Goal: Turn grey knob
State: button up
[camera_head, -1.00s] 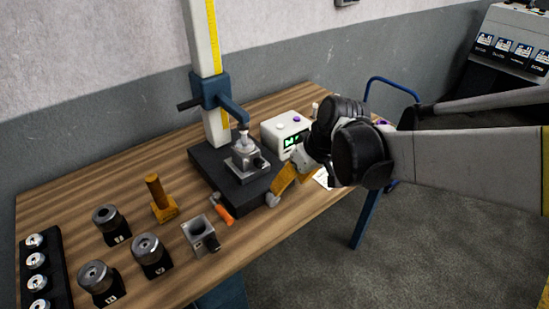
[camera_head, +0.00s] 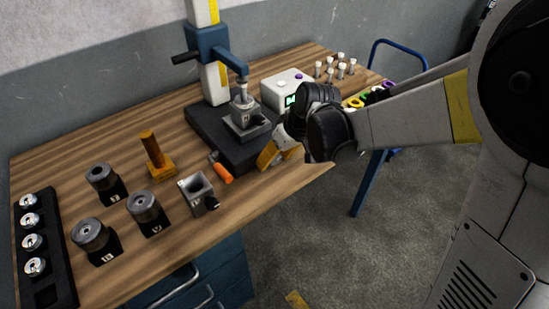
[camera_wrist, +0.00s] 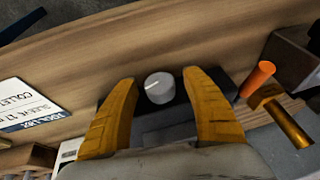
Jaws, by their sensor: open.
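The grey knob (camera_wrist: 158,88) is round and has a white line on its face. In the wrist view it sits at the edge of a dark block, between my gripper's two yellow fingers. My gripper (camera_wrist: 160,80) is open, with a finger on each side of the knob and visible gaps to it. In the head view my gripper (camera_head: 276,156) is at the front right corner of the black stand base (camera_head: 205,132). The knob cannot be made out there; my gripper and wrist cover that area.
An orange handle (camera_head: 221,173) lies close left of my gripper and shows in the wrist view (camera_wrist: 257,78). A grey square holder (camera_head: 197,190) and an orange-based post (camera_head: 157,160) stand further left. A white display box (camera_head: 284,86) is behind. A printed card (camera_wrist: 28,105) lies beside.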

jog(key=c, duration=1.2)
jog(key=shift+h, duration=0.3)
jog(key=t+h, duration=0.2)
jog(key=shift+s+a+n+h, duration=0.1)
jog(key=shift+n+h, duration=0.2)
jog(key=shift+n, duration=0.1)
jog(key=shift+n+t+h+b, duration=0.3)
jog(key=shift+t+h+b, duration=0.35)
jog(key=shift+t+h, duration=0.55)
jog(key=shift+h, duration=0.3)
jog(key=o, duration=1.2)
